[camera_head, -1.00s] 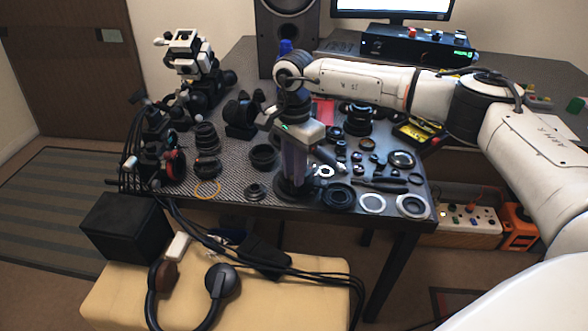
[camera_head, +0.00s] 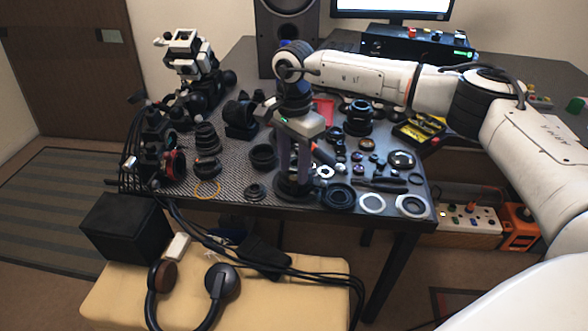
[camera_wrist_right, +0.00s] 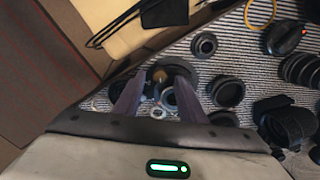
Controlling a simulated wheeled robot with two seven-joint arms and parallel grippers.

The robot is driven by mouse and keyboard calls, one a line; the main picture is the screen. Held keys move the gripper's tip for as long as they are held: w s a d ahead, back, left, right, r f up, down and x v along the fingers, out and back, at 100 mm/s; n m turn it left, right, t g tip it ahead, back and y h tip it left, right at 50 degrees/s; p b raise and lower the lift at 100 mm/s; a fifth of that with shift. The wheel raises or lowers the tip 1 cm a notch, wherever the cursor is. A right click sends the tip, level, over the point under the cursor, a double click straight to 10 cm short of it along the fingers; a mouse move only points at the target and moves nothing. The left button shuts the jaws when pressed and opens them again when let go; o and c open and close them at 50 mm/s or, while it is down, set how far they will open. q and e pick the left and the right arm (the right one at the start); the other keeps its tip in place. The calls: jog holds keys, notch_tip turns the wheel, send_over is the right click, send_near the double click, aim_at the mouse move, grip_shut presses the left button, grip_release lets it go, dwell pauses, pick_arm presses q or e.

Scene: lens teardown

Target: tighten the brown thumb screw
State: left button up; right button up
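The brown thumb screw (camera_wrist_right: 160,76) shows in the right wrist view as a small brownish knob between my fingertips, over a dark round part. In the head view I cannot make it out behind my fingers. My right gripper (camera_head: 294,176) points down over a black round base (camera_head: 290,196) near the table's front edge. In the wrist view its two purple-grey fingers (camera_wrist_right: 160,84) stand apart on either side of the knob, with a gap showing. I cannot tell how far the tips are above it. My left gripper is not in view.
Lens rings (camera_head: 372,203) and small parts crowd the table right of the gripper. Black lens barrels (camera_head: 263,156) and a thin yellow ring (camera_head: 207,189) lie to its left. Cables and headphones (camera_head: 220,283) rest on a cream seat in front.

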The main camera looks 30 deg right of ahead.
aim_at(294, 177)
notch_tip(294, 177, up, 9)
dwell(0.3)
jog(key=shift+f, duration=0.15)
